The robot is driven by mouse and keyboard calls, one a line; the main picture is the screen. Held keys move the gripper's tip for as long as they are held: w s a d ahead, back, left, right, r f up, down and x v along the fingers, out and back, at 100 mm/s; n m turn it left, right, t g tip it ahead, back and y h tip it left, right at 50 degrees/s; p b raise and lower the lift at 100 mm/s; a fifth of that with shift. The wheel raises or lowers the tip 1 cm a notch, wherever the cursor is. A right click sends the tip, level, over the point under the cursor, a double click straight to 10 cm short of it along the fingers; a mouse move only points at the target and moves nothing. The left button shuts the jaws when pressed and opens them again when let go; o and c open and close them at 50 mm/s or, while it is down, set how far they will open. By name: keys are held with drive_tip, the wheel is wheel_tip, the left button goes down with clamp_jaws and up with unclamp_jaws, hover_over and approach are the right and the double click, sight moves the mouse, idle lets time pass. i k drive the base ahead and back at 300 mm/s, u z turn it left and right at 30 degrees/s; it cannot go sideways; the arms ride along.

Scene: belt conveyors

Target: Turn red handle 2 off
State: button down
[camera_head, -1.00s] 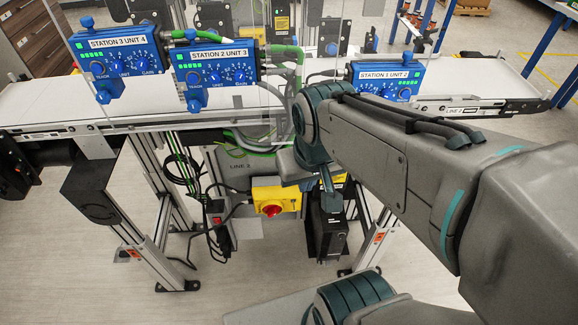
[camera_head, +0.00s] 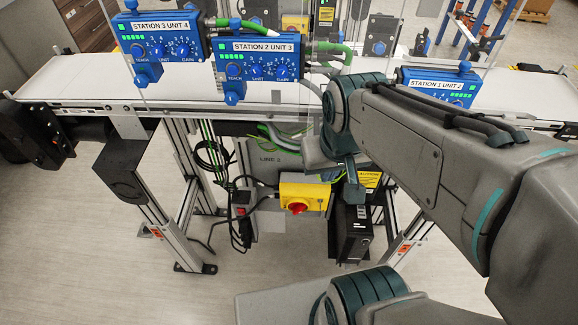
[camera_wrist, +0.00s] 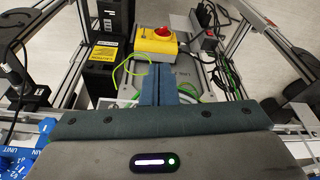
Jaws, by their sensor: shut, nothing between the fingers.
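A red rotary handle (camera_head: 297,209) sits on a yellow switch box (camera_head: 318,196), on a grey panel (camera_head: 268,165) marked LINE 2 under the conveyor. In the wrist view the red handle (camera_wrist: 161,31) is on top of the yellow box (camera_wrist: 155,44), beyond my fingertips. My gripper (camera_head: 354,192) is to the right of the box in the head view, below the belt. In the wrist view my gripper (camera_wrist: 164,68) has its two teal fingers together and empty, pointing at the box with a gap that I cannot judge exactly. The handle's on or off marking is too small to read.
A white conveyor belt (camera_head: 90,82) runs above, with blue station units (camera_head: 258,62) along it. A black box (camera_head: 352,225) with a caution label stands right of the switch. Frame legs (camera_head: 175,215) and hanging cables (camera_head: 236,225) are to the left. The floor in front is open.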

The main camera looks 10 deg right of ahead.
sight(297, 208)
drive_tip(key=u, duration=1.95)
drive_tip(key=k, duration=0.85)
drive_tip(key=z, duration=1.3)
drive_tip(key=i, duration=0.5)
drive_tip(key=u, duration=0.05)
